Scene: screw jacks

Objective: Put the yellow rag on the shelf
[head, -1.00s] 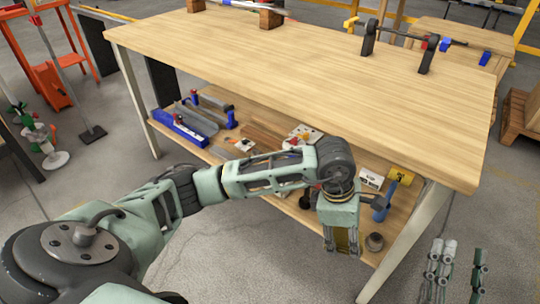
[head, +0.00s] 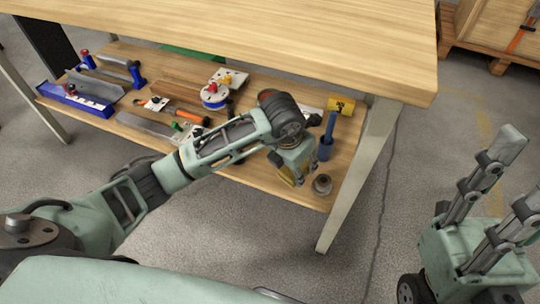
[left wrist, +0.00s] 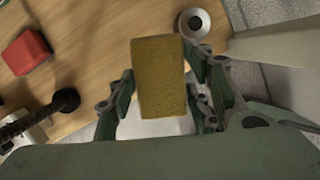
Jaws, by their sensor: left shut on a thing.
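The yellow rag (left wrist: 158,75) looks like a flat yellow-brown rectangle between the fingers of my left gripper (left wrist: 158,85), which is shut on it. In the head view the left gripper (head: 297,167) is at the front right part of the bench's lower shelf (head: 240,172). A small yellow bit of the rag (head: 287,178) shows beneath it there. I cannot tell whether the rag touches the shelf. My right gripper (head: 512,180) is at the right of the head view, with its fingers spread and empty, away from the bench.
A grey round part (head: 322,185) and a blue upright tool (head: 327,140) stand close right of the left gripper. A yellow roll (head: 341,105) lies behind. Several tools crowd the shelf's left and middle. The tabletop (head: 300,35) overhangs the back. A bench leg (head: 360,170) stands at the right.

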